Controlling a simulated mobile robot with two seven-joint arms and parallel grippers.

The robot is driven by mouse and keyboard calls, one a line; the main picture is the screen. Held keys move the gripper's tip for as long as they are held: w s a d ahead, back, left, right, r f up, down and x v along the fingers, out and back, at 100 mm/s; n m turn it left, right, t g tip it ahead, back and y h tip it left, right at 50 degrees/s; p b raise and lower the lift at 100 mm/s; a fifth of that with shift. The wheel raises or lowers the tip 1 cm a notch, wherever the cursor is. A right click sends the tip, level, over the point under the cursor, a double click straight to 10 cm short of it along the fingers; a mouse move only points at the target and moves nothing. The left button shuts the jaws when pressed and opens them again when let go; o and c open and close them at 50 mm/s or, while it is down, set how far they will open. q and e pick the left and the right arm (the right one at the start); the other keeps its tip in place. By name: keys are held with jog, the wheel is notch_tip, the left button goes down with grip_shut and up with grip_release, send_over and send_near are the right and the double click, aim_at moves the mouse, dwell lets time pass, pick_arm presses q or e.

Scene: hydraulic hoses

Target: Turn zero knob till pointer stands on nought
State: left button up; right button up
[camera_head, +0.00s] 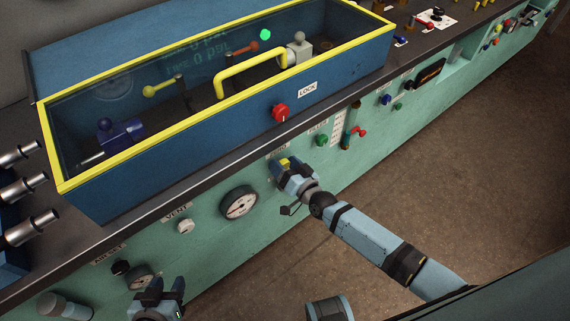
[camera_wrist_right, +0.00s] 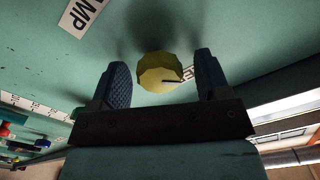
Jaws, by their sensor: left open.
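My right gripper (camera_head: 284,166) is at the green panel front, its fingers open on either side of a yellow knob (camera_head: 286,162). In the right wrist view the knob (camera_wrist_right: 158,72) sits between the fingertips (camera_wrist_right: 160,80), with a gap on both sides; a dark line marks its face. My left gripper (camera_head: 162,290) is open and empty at the lower left, in front of the panel. A small gauge (camera_head: 138,276) is just behind it, partly hidden. A larger white-faced gauge (camera_head: 239,203) is further right; its reading is too small to tell.
A white knob (camera_head: 185,226) is under a VENT label, and a black knob (camera_head: 121,267) is beside the small gauge. A yellow-rimmed covered box (camera_head: 200,152) with a red LOCK knob (camera_head: 281,112) stands above the panel. Brown floor in front is open.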

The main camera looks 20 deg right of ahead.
pick_arm(q)
jog(key=shift+r+p, duration=0.1)
jog(key=shift+p, duration=0.4)
pick_arm(e)
jog(key=v, duration=1.3)
jog(key=shift+s, duration=0.4)
pick_arm(q)
jog(key=shift+r, duration=0.1)
pick_arm(e)
jog(key=shift+d+r, duration=0.1)
